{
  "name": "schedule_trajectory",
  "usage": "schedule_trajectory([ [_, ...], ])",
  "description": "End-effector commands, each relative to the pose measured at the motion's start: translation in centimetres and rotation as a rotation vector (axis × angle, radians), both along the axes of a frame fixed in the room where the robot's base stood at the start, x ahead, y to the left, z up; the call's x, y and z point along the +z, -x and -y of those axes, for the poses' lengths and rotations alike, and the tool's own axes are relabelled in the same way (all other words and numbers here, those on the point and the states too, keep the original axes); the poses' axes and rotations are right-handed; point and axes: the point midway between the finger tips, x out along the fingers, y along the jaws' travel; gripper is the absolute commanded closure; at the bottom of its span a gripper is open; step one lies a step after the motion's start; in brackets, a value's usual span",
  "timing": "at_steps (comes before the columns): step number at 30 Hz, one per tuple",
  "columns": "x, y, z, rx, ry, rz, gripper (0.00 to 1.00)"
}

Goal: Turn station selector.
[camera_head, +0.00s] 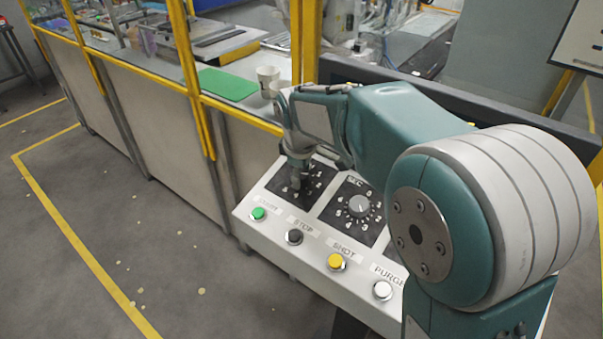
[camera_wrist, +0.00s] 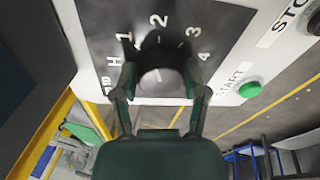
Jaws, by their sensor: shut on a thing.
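The station selector (camera_wrist: 160,80) is a round knob on a black dial plate (camera_wrist: 205,30) marked H, 1, 2, 3, 4 in the wrist view. My gripper (camera_wrist: 160,75) has its two fingers on either side of the knob and is shut on it. In the head view my gripper (camera_head: 297,172) reaches down onto the left dial of the white control panel (camera_head: 277,214), and the knob there is mostly hidden by it. The exact setting of the knob cannot be told.
A second dial (camera_head: 358,206) sits to the right. Green (camera_head: 258,214), black (camera_head: 294,237), yellow (camera_head: 335,261) and white (camera_head: 382,290) buttons line the panel's front. A yellow-framed glass barrier (camera_head: 205,125) stands behind left, with a cup (camera_head: 267,80) beyond. Open floor (camera_head: 150,250) lies left.

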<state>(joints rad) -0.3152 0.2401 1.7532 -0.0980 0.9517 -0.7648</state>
Motion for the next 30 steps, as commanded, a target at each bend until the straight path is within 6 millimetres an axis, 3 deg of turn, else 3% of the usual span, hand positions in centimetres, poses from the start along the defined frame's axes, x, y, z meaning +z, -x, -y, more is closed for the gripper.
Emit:
schedule_trajectory([
  [15, 0.08, -0.39, -0.14, 0.423, 0.088, -0.062, 0.9],
  [30, 0.07, -0.41, -0.18, 0.584, 0.122, -0.088, 0.9],
])
